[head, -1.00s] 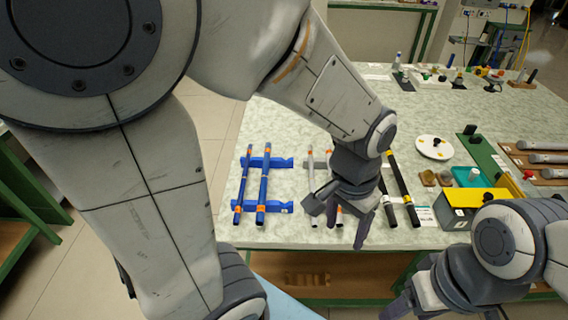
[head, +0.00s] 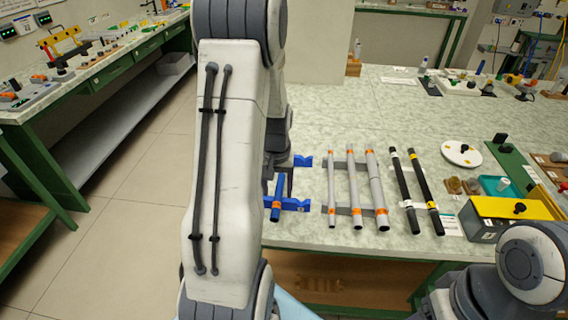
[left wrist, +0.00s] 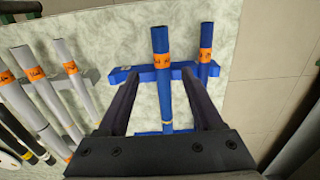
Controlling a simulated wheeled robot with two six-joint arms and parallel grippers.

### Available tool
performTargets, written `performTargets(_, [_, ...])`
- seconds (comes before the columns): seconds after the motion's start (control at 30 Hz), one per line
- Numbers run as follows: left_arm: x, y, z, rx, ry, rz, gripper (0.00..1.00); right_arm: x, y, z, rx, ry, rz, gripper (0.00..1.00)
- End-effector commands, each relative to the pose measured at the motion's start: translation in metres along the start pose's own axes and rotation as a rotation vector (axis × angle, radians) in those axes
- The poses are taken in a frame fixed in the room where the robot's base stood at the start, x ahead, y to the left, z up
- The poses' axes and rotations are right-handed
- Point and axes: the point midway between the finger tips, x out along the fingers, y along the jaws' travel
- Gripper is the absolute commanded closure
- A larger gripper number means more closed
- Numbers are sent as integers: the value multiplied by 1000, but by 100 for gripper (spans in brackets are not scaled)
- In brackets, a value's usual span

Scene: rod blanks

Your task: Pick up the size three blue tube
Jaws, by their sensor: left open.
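Two blue tubes with orange labels lie across a blue rack (left wrist: 120,75). The thicker blue tube (left wrist: 162,45) lies between the open fingers of my left gripper (left wrist: 159,76) in the left wrist view; I cannot tell if they touch it. The thinner blue tube (left wrist: 205,55) is to the right, outside the fingers. The label writing is too small to read. In the head view my left arm hides most of the blue rack (head: 296,204); one blue tube (head: 277,202) shows beside it. My right gripper (head: 432,304) is partly visible at the bottom, its fingers unclear.
Grey tubes (head: 355,190) with orange bands lie on a grey rack right of the blue one. Two black tubes (head: 405,188) lie further right, near a yellow-topped box (head: 510,208) and a white disc (head: 461,153). The table's back middle is clear.

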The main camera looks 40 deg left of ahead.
Motion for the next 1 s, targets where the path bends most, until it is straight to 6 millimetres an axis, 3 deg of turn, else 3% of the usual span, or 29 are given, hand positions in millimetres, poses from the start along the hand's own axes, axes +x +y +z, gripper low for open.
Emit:
performTargets(0.4, [50, -4, 0, 2, -2, 0, 32, -2, 0, 0, 0, 0, 0, 35])
performTargets(0.7, [55, -4, 0, 1, 1, 0, 32, -2, 0, 0, 0, 0, 0, 35])
performTargets(0.73, [55, -4, 0, 1, 1, 0, 40, -2, 0, 0, 0, 0, 0, 35])
performTargets(0.8, [54, -4, 0, 1, 1, 0, 67, -2, 0, 0, 0, 0, 0, 35])
performTargets(0.9, [54, -4, 0, 1, 1, 0, 99, -2, 0, 0, 0, 0, 0, 35])
performTargets(1.0, [54, -4, 0, 1, 1, 0, 99, -2, 0, 0, 0, 0, 0, 35])
